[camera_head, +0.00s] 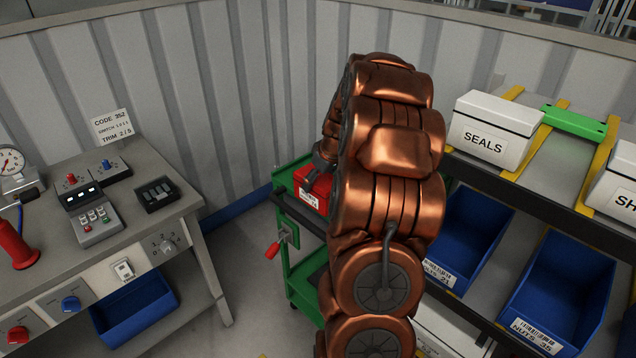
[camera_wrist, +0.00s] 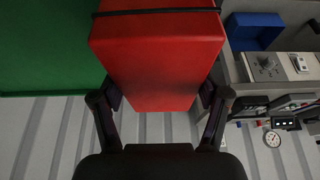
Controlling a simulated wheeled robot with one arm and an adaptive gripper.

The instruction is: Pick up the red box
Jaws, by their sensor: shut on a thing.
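The red box (camera_head: 313,188) with a white label sits at the green cart's (camera_head: 287,178) top in the head view, partly hidden behind my copper arm. In the wrist view the red box (camera_wrist: 158,62) fills the upper middle, with a dark band across it. My gripper (camera_wrist: 160,100) has one dark finger on each side of the box and is shut on it. In the head view my gripper is mostly hidden by my arm. I cannot tell whether the box touches the cart top.
A workbench (camera_head: 130,219) with switches and a gauge stands at the left. A shelf at the right holds a white SEALS box (camera_head: 490,133) and blue bins (camera_head: 562,290). A red-tipped lever (camera_head: 273,250) sticks out from the cart. A ribbed wall (camera_head: 150,90) stands behind.

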